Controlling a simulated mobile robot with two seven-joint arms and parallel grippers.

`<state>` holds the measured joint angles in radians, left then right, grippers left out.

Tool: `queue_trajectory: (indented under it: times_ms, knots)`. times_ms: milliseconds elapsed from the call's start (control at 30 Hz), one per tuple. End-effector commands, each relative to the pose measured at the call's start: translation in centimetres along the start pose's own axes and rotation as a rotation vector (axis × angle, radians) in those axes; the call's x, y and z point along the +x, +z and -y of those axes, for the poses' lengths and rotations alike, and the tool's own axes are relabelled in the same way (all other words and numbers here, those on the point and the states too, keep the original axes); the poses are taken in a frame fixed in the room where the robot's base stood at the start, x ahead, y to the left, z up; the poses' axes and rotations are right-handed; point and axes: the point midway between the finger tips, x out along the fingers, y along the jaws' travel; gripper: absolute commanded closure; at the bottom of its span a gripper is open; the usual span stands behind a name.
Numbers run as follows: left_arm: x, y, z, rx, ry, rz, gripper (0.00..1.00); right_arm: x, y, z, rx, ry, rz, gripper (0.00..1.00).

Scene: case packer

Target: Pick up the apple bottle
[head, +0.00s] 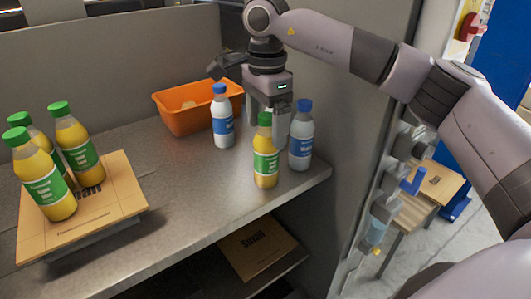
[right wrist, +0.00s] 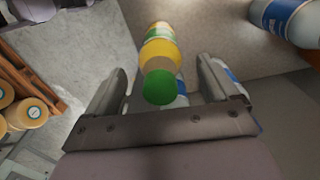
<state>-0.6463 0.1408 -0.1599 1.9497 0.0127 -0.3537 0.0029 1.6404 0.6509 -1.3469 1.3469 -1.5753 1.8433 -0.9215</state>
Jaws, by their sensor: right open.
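The apple bottle, yellow with a green cap and green label (head: 265,168), stands upright near the front edge of the grey counter. My right gripper (head: 266,128) points down over it from behind and is open. In the right wrist view the bottle (right wrist: 160,50) lies between the two spread fingers of the gripper (right wrist: 162,72), with its green cap nearest the camera. I cannot tell if either finger touches it. Several matching yellow bottles (head: 79,143) stand upright on a flattened cardboard (head: 115,195) at the left. My left gripper is not in view.
A blue-capped white bottle (head: 301,140) stands close right of the apple bottle, and another (head: 222,120) stands behind left. An orange bin (head: 180,117) is at the back. A grey panel (head: 365,110) rises at right. Cardboard (head: 258,247) lies on the shelf below. The counter's middle is clear.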

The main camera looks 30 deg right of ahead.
Motion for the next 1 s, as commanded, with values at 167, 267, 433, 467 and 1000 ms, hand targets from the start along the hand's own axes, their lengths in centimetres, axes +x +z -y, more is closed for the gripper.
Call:
queue_trajectory:
  times_ms: [167, 267, 433, 467, 1000]
  knots:
    - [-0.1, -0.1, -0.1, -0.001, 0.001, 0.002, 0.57, 2.0, 0.0, -0.1, 0.001, 0.001, 0.000, 0.12]
    - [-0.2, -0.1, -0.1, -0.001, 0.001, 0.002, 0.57, 2.3, 0.0, -0.1, 0.001, -0.001, 0.001, 0.12]
    - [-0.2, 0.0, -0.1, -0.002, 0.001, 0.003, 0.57, 2.2, 0.0, -0.1, 0.001, -0.001, 0.001, 0.15]
    - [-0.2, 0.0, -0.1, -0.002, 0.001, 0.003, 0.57, 2.2, 0.0, -0.1, 0.001, -0.001, 0.001, 0.25]
    - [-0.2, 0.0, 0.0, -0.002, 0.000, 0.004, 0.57, 1.9, 0.0, 0.0, 0.001, -0.003, 0.001, 1.00]
